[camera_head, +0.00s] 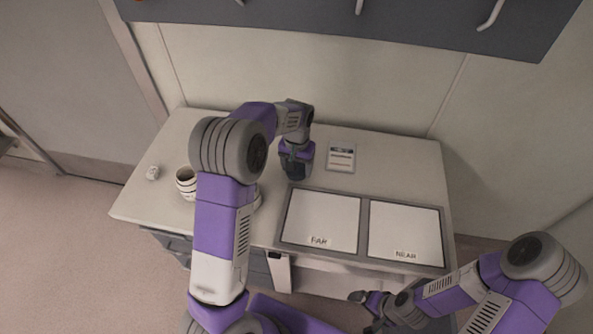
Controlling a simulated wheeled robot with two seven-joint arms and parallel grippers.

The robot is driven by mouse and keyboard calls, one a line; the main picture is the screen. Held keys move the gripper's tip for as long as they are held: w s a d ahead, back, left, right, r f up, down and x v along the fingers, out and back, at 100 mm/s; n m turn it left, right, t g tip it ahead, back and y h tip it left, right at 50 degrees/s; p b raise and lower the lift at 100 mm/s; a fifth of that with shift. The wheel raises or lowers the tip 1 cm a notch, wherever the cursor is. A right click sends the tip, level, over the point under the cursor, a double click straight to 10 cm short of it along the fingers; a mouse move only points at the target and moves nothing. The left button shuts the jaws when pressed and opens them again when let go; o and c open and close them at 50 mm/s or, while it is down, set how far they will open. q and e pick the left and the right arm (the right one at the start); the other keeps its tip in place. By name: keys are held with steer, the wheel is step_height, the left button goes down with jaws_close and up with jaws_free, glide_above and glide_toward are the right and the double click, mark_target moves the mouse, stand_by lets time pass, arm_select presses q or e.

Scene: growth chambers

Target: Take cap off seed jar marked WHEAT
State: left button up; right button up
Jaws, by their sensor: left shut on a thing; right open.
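My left gripper (296,170) points down over the back middle of the table, just left of a white card. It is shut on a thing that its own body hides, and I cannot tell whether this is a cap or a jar. No jar marked WHEAT can be made out. A pale rounded thing (258,198) shows only as an edge beside my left arm, which hides the rest. My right gripper (361,309) is open and empty, low in front of the table's front edge.
Two framed white panels, FAR (322,220) and NEAR (404,232), lie on the table's (410,165) right half. A printed card (341,158) lies behind them. A striped cup (186,184) and a small white thing (153,173) stand at the left.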

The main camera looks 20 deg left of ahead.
arm_select(q)
steer(key=shift+f, duration=0.9)
steer(key=shift+r, duration=0.1)
steer(key=o, duration=0.7)
steer(key=shift+f, duration=0.25)
steer(key=o, duration=0.5)
steer(key=shift+c, duration=0.2)
